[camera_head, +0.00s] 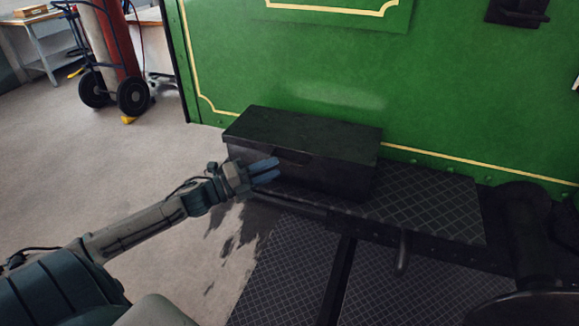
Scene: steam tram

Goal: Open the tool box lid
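The tool box (330,177) is a long dark box standing on a dark tread-plate step against the green tram side. Its flat lid (300,133) lies down on top, and a small dark latch or handle piece (291,157) shows at the front edge. My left gripper (277,170) is in front of the box's left front part, just below the lid's front edge. Its two bluish fingers point right with a narrow gap between them, and nothing shows between them. Whether it touches the box I cannot tell. My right gripper is not in view.
The tread-plate step (430,208) extends right of the box. A hooked dark handle (403,252) and lower tread plates (290,270) are in front. A gas-cylinder trolley (115,75) and workbench (40,45) stand at the back left. The floor at left is clear.

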